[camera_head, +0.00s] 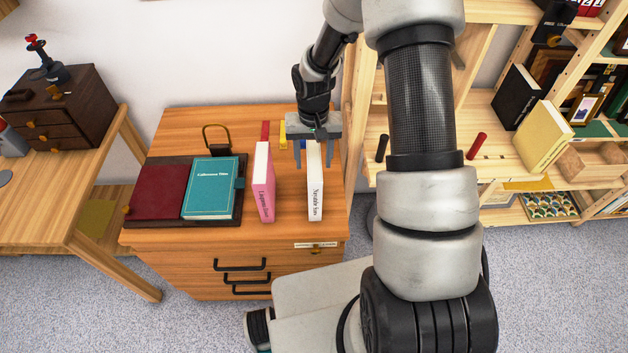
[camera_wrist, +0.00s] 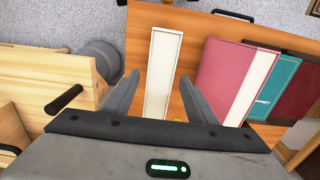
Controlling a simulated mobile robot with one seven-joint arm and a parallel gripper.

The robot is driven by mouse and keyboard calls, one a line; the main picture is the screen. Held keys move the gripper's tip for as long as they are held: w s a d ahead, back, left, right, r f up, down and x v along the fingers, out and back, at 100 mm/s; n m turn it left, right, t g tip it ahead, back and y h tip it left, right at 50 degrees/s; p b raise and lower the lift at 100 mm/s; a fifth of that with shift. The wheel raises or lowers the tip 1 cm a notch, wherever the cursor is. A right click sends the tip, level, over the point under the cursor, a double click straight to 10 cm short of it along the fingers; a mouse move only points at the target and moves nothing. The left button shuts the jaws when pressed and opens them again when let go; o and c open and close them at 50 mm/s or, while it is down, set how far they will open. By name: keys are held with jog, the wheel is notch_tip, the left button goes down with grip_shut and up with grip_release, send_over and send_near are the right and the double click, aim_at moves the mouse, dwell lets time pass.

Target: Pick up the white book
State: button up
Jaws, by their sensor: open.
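The white book (camera_head: 315,190) stands upright on the wooden drawer cabinet (camera_head: 285,205), its lettered spine facing the front. My gripper (camera_head: 314,160) is over the far part of the book, pointing down, with one finger on each side. In the wrist view the white book (camera_wrist: 162,70) lies between the two open fingers of my gripper (camera_wrist: 160,95). Gaps show between the book and both fingers, and nothing is held. I cannot tell exactly how far down the fingertips reach beside the book.
A pink book (camera_head: 263,185) stands to the left of the white one. Further left, a teal book (camera_head: 211,188) and a dark red one (camera_head: 160,191) lie on a dark tray. A wooden shelf (camera_head: 490,110) rises close on the right. Red and yellow items sit behind the books.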

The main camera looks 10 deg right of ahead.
jog(key=shift+f+p, duration=0.3)
jog(key=shift+f, duration=2.45)
grip_shut()
